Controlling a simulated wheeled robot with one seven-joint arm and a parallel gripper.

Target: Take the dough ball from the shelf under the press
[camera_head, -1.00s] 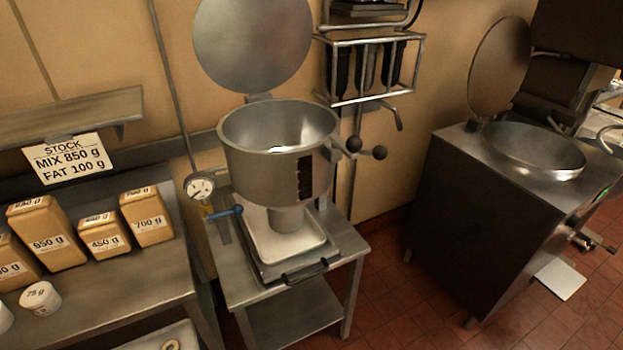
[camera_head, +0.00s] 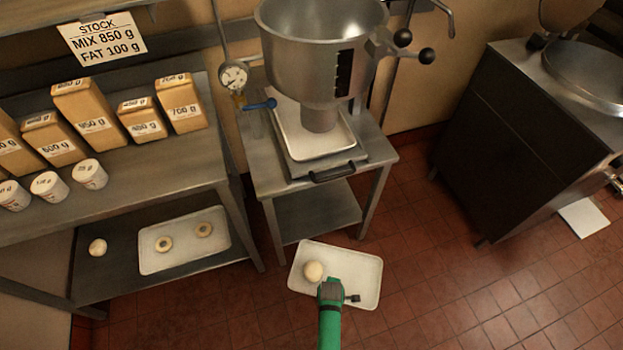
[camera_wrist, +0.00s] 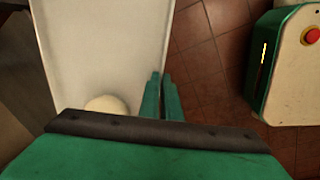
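A pale dough ball (camera_head: 313,271) rests in a white tray (camera_head: 362,272) in front of the press table; it also shows in the wrist view (camera_wrist: 107,104). My green gripper (camera_head: 330,288) is at the tray's near rim, right beside the ball. In the wrist view its fingers (camera_wrist: 160,97) are close together at the tray's edge and appear shut on the rim, not on the ball. The tray seems to hang above the floor. The steel press (camera_head: 318,60) stands on a small table; the visible part of the shelf under it (camera_head: 315,210) is bare.
The left table's lower shelf (camera_head: 110,275) holds another pale ball (camera_head: 97,247) and a tray (camera_head: 218,240) with two rings. Labelled bags (camera_head: 88,110) and white tubs (camera_head: 89,174) stand above. A dark steel unit (camera_head: 525,140) stands right; the tiled floor between is open.

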